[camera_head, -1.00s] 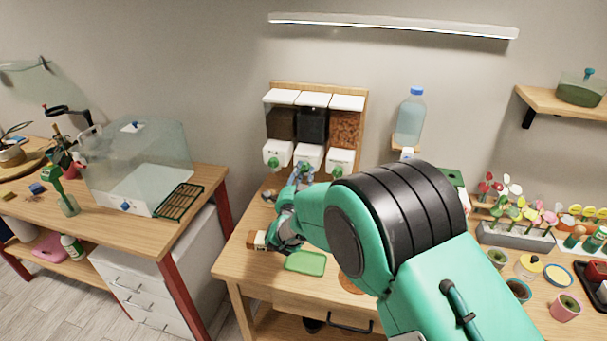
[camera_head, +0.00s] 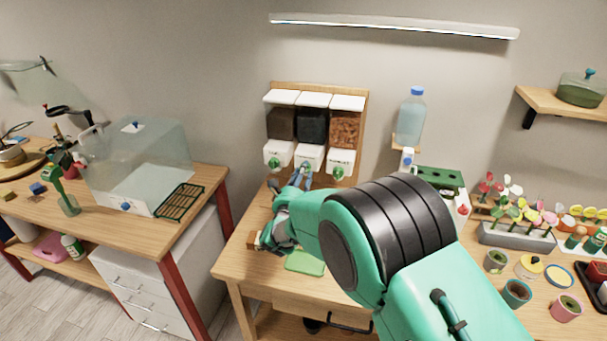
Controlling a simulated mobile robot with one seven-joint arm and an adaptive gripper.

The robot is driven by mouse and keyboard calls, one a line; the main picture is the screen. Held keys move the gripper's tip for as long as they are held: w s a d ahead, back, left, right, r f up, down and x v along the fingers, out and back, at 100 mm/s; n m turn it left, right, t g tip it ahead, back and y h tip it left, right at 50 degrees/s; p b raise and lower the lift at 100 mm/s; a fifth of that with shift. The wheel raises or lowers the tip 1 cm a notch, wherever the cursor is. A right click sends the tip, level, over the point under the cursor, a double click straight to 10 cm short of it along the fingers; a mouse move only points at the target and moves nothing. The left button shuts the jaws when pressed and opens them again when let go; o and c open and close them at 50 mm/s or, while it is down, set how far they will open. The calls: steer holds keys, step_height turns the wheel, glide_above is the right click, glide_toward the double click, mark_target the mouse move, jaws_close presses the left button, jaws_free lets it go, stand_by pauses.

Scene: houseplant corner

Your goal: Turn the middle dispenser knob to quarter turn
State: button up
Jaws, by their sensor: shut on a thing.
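The dispenser has three bins side by side on a wooden back board (camera_head: 318,88) against the wall. The middle bin (camera_head: 312,124) holds dark material, and its white outlet (camera_head: 310,153) sits below it. My gripper (camera_head: 306,170) is at the front of this outlet, its fingers shut on the middle knob, which they largely hide. The knob's angle cannot be made out. The left knob (camera_head: 274,163) and right knob (camera_head: 338,173) are green and show clear of the gripper. My arm reaches in from the lower right.
A green tray (camera_head: 305,262) lies on the wooden table below, partly behind my arm. A water bottle (camera_head: 410,118) stands on a small shelf to the right. A clear box (camera_head: 140,160) stands on the left table. Flowers and pots fill the right side.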

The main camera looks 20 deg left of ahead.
steer(key=shift+s+a+f, duration=0.1)
steer(key=shift+a, duration=0.1)
stand_by(0.3)
steer(key=o, duration=1.1)
steer(key=shift+a, duration=0.1)
steer(key=shift+o, duration=0.2)
steer(key=s, duration=1.1)
steer(key=shift+s+f, duration=0.4)
steer(key=shift+d+r, duration=0.1)
steer(key=shift+d, duration=0.1)
